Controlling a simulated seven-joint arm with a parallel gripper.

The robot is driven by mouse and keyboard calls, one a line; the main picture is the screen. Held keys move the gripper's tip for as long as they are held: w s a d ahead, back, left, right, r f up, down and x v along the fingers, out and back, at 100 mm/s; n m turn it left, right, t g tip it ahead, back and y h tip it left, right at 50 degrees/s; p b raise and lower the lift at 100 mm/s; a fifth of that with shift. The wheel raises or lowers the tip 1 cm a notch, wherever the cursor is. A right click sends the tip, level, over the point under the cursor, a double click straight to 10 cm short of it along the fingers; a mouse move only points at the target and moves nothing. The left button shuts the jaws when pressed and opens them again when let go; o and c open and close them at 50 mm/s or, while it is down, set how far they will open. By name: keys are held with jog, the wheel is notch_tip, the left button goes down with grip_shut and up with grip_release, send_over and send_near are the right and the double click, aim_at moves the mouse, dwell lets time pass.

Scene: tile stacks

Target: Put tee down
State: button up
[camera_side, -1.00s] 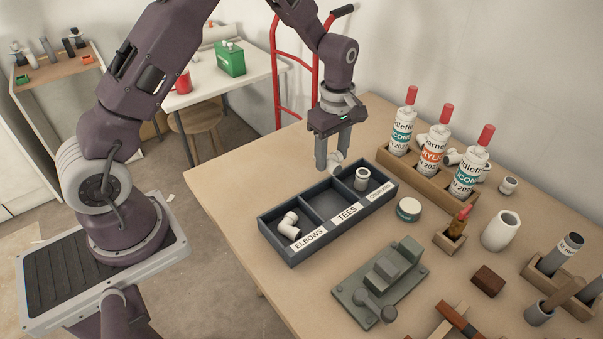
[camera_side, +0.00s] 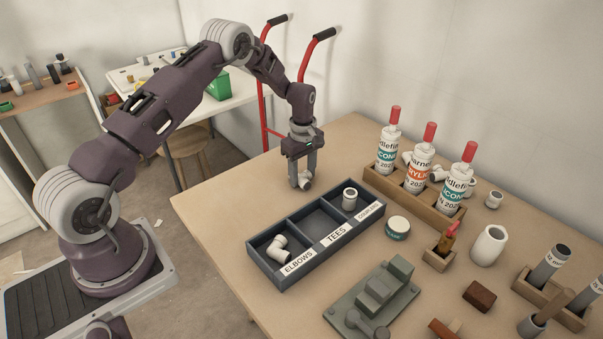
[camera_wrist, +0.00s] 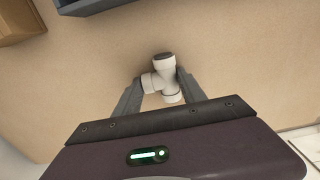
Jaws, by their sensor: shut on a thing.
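My gripper (camera_side: 304,182) is shut on a white tee (camera_side: 306,181), a T-shaped pipe fitting. In the wrist view the tee (camera_wrist: 163,79) sits between the two grey fingertips, with its dark open end facing away from my gripper. The side view shows the tee low over the table behind the sorting tray (camera_side: 262,270); I cannot tell whether it touches the wood. The tray has three compartments labelled ELBOWS, TEES and COUPLERS. A white elbow (camera_side: 277,248) lies in the elbows compartment. The tees compartment (camera_side: 320,221) is empty. A white coupler (camera_side: 349,199) stands in the third compartment.
A wooden rack (camera_side: 425,197) of capped bottles stands right of the tray. The table (camera_side: 225,190) is bare left of and behind the tray.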

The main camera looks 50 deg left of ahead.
jog(key=o, duration=1.4)
jog(key=shift+c, duration=0.2)
notch_tip(320, 180, up, 12)
notch_tip(320, 180, up, 13)
jog(key=m+t, duration=0.1)
jog(key=m, duration=0.3)
send_over(303, 176)
jog(key=s+d, duration=0.6)
jog(key=s+d+r+m+t, duration=0.2)
jog(key=s+d+r+m, duration=0.3)
jog(key=s+r, duration=0.4)
jog(key=s+d+f+m+t, duration=0.1)
jog(key=s+m, duration=0.3)
jog(key=s, duration=0.5)
jog(key=s+d+m+t, duration=0.1)
jog(key=s+d+m, duration=0.3)
jog(key=s, duration=0.6)
jog(key=shift+s+f+m+t, duration=0.25)
jog(key=shift+f+m+t, duration=0.1)
jog(key=shift+m, duration=0.15)
